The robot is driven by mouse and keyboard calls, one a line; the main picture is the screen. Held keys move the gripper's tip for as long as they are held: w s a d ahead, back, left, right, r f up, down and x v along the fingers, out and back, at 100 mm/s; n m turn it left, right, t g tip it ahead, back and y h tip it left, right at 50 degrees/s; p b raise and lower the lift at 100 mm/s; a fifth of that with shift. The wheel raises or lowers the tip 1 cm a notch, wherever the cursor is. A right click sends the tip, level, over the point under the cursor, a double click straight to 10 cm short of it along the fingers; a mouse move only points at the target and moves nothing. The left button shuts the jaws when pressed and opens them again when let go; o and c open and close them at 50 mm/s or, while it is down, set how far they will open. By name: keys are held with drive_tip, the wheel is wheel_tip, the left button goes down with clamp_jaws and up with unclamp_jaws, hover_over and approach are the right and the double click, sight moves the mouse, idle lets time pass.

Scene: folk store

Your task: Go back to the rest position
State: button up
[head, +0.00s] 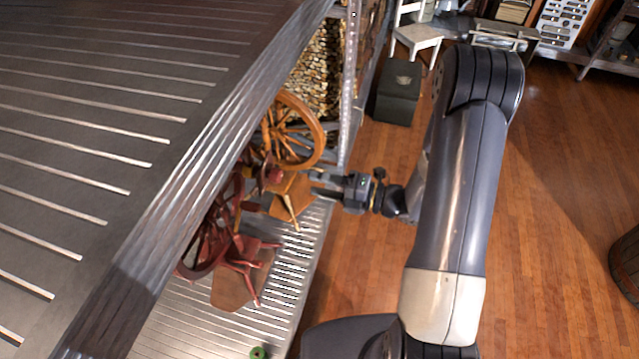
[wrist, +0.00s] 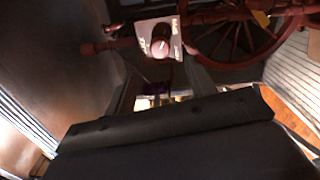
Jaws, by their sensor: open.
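My gripper (head: 318,184) is open at the end of my arm, pointing left at the edge of the lower metal shelf (head: 290,290) in the head view. An orange-brown spinning wheel (head: 316,140) and a dark red one (head: 192,262) stand on that shelf, just beyond the fingertips. In the wrist view my gripper (wrist: 160,88) shows its two fingers apart. A small pale plate with a round knob (wrist: 160,42) appears beyond the fingertips, in front of a dark red wheel (wrist: 235,40). I cannot tell whether a fingertip touches anything.
A large ridged metal shelf top (head: 110,130) overhangs the lower shelf on the left. An upright metal post (head: 350,80) stands behind the gripper. A dark green box (head: 398,95) and a white chair (head: 417,38) are at the back. The wooden floor (head: 560,200) on the right is mostly clear, with a barrel (head: 627,262) at the edge.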

sight(281, 176)
drive_tip(key=shift+a, duration=0.1)
drive_tip(key=p+x, duration=0.2)
drive_tip(key=x, duration=0.7)
drive_tip(key=shift+w+a, duration=0.15)
drive_tip(key=shift+a, duration=0.2)
drive_tip(key=shift+w+a, duration=0.2)
drive_tip(key=shift+a, duration=0.25)
drive_tip(key=shift+d, duration=0.1)
